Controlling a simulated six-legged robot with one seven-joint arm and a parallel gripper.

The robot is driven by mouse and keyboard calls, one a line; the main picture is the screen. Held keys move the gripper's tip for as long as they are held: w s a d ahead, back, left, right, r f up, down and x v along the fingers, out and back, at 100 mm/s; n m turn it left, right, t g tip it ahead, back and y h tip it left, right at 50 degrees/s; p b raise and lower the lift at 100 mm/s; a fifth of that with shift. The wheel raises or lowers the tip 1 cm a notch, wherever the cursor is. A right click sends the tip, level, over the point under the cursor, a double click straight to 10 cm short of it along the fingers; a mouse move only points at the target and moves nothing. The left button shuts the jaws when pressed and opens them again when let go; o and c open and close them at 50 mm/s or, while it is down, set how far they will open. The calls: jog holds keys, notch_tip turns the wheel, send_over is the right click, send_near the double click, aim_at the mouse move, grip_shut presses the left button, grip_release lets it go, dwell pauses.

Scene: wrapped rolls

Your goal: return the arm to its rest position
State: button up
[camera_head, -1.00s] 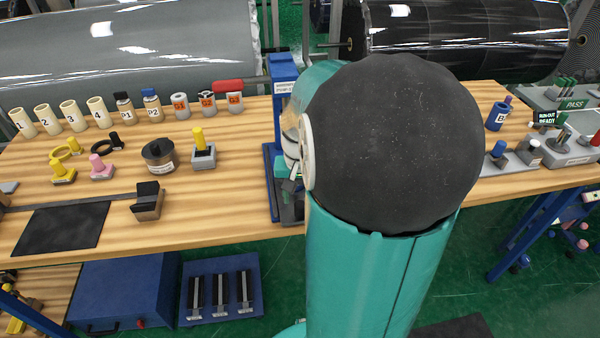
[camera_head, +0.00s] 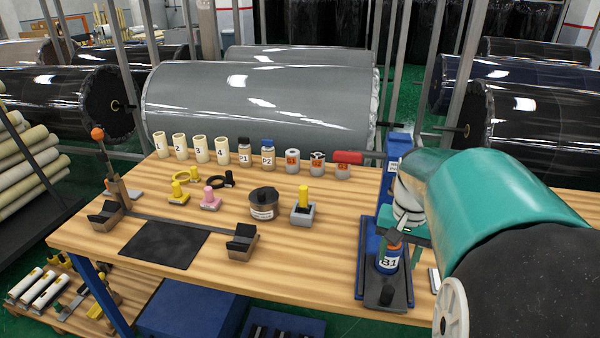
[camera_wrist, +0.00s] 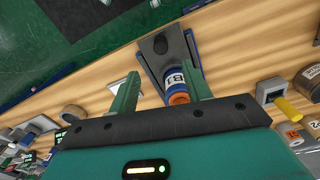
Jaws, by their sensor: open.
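My teal arm (camera_head: 500,200) reaches in from the right in the head view. In the wrist view my gripper (camera_wrist: 159,56) is open, with its two green fingers spread apart. A blue bottle labelled B1 (camera_wrist: 174,78) with an orange end shows between and beyond the fingers. I cannot tell how close the fingers are to it. In the head view the B1 bottle (camera_head: 388,259) stands upright on the dark base of a blue stand (camera_head: 368,280). The arm hides part of the stand, and the gripper is mostly hidden there.
The wooden bench (camera_head: 300,235) holds several numbered cream tubes (camera_head: 200,149), a round dark tin (camera_head: 264,203), a yellow-handled block (camera_head: 303,206) and a black mat (camera_head: 163,245). A large grey wrapped roll (camera_head: 260,105) lies behind. The bench's front middle is clear.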

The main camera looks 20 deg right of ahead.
jog(key=s+a+r+n+t, duration=0.2)
jog(key=a+n, duration=0.2)
jog(key=a, duration=0.7)
jog(key=s+a+r+n+t, duration=0.3)
jog(key=a+n, duration=0.2)
jog(key=a, duration=0.6)
jog(key=shift+a+t, duration=0.3)
jog(key=shift+a, duration=0.1)
